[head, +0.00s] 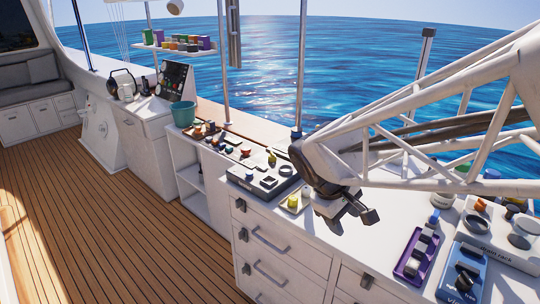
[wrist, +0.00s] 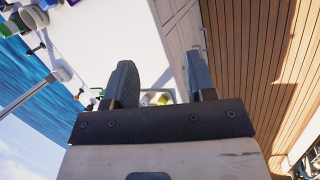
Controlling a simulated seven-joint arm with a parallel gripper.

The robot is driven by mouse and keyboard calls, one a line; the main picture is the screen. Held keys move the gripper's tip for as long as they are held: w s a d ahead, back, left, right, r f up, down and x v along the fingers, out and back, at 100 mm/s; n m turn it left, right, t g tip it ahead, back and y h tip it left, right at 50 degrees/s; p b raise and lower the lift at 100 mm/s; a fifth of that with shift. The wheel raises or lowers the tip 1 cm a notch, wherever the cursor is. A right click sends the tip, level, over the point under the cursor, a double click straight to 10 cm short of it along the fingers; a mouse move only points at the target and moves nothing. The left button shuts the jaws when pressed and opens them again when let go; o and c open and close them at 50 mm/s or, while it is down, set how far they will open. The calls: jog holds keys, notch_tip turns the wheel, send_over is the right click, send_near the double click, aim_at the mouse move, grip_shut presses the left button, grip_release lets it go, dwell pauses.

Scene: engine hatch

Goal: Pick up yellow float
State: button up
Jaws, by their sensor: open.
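A small yellow object (head: 292,202), which looks like the yellow float, sits on a small pale tray (head: 306,190) on the white counter. It is just left of my gripper (head: 352,212) in the head view. In the wrist view a yellowish item (wrist: 163,99) shows between the fingers, partly hidden by the gripper's base. My gripper (wrist: 160,75) is open and empty above the counter, its fingers wide apart and apart from the yellow object. Another yellow item (head: 272,160) stands farther back on the counter.
A grey tray with dark blocks (head: 262,182) lies left of the small tray. A purple tray (head: 414,256) and a blue box (head: 462,276) stand at the right. A teal bucket (head: 183,113) stands farther back. The counter's front edge drops to drawers and the wooden deck.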

jog(key=w+a+f+n+h, duration=0.2)
jog(key=w+f+n+h, duration=0.15)
jog(key=w, duration=0.45)
jog(key=w+a+f+n+h, duration=0.25)
jog(key=w+n, duration=0.25)
jog(key=w, duration=0.3)
jog(key=n+t+h, duration=0.2)
jog(key=n+t, duration=0.3)
jog(key=n, duration=0.2)
send_near(289, 199)
jog(key=x, duration=0.3)
jog(key=shift+x, duration=1.3)
jog(key=shift+d, duration=0.15)
jog(key=shift+x, duration=2.45)
jog(key=c, duration=0.7)
